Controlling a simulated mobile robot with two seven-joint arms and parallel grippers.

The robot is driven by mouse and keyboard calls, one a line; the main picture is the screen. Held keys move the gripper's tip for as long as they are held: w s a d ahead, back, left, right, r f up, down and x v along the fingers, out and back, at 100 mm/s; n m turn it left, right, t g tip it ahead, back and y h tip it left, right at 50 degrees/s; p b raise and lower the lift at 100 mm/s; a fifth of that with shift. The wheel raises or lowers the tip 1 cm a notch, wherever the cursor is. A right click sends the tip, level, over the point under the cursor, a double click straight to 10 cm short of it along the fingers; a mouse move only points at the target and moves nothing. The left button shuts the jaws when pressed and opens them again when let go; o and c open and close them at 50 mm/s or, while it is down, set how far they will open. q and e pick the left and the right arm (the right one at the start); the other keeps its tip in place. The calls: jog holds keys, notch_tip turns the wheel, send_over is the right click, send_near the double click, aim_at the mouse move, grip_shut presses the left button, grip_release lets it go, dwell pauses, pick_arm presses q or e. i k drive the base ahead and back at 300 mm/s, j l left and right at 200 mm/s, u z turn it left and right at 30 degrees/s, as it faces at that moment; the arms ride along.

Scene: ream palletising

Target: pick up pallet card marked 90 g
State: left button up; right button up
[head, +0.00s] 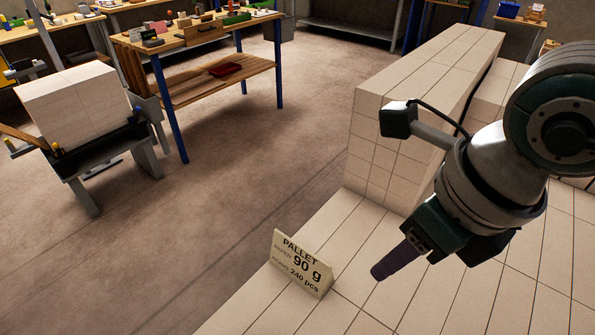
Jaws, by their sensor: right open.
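The pallet card (301,265) is a cream tent-shaped sign reading "PALLET", "90 g" and "240 pcs". It stands upright near the left edge of a flat layer of white reams (335,225). My right gripper (378,274) comes down from the upper right, with its purple-grey finger low over the reams, to the right of the card and apart from it. It is open and holds nothing that I can see; one finger hides most of the other. My left gripper is not in view.
A taller stack of reams (385,150) rises behind the card. A wooden workbench (205,40) with small items and a red tray (225,69) on its shelf stands at upper left. A stand (112,148) holds a white ream block (75,105). Open floor lies between.

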aim_at(314, 274)
jog(key=i+j+z, duration=0.25)
jog(key=j, duration=0.15)
jog(key=j+z, duration=0.5)
jog(key=j, duration=0.3)
